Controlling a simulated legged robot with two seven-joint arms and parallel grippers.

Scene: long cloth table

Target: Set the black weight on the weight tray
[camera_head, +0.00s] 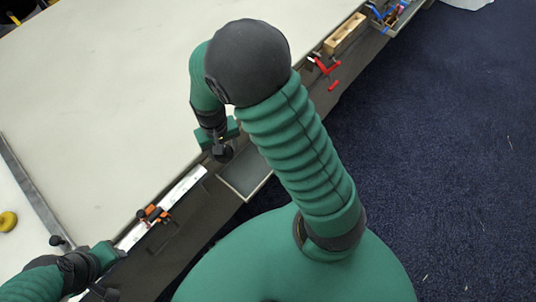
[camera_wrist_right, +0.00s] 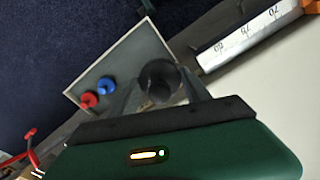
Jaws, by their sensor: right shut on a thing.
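The black weight (camera_wrist_right: 159,80) sits between the two fingers of my right gripper (camera_wrist_right: 160,92) in the right wrist view. That gripper is shut on it. In the head view my right gripper (camera_head: 221,146) holds the black weight (camera_head: 223,153) at the table edge, above the near side of the weight tray (camera_head: 245,184). The grey tray (camera_wrist_right: 132,55) lies behind the weight in the wrist view, with a red weight (camera_wrist_right: 89,99) and a blue weight (camera_wrist_right: 106,84) in it. My left gripper (camera_head: 114,258) is at the lower left; its fingers are unclear.
A white ruler (camera_head: 183,188) with orange clamps (camera_head: 153,213) lies along the table edge, left of the tray. Red tools (camera_head: 324,64) and a wooden block (camera_head: 345,34) are farther along the edge. The pale tabletop (camera_head: 110,80) is largely clear.

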